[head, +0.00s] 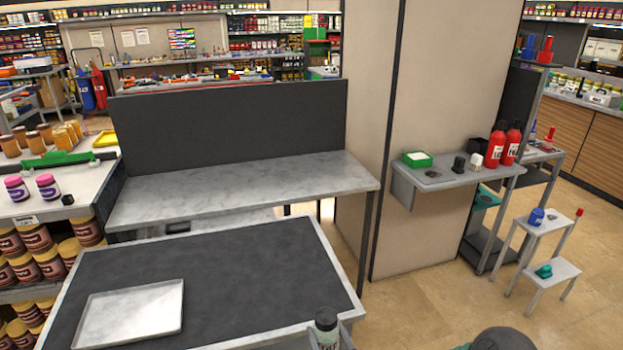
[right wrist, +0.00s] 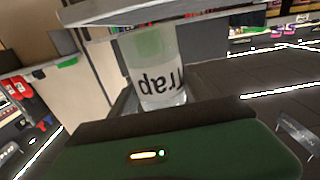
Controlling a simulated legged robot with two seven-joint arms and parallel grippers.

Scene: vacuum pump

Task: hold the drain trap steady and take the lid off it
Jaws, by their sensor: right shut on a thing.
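The drain trap (head: 328,340) is a small jar at the bottom edge of the head view, by the front right corner of the dark-topped table. Its dark lid (head: 326,320) shows on top. In the right wrist view the trap (right wrist: 153,65) is clear with green low in it, and its "Trap" label appears upside down. I cannot tell whether the trap touches the table. My left gripper is not in view.
The dark-topped table (head: 240,270) has a pale rim and carries an empty grey tray (head: 130,312) at its left. A marble counter (head: 240,187) stands behind. A wall shelf (head: 455,175) holds red bottles (head: 505,143). A small step stand (head: 540,225) is at right.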

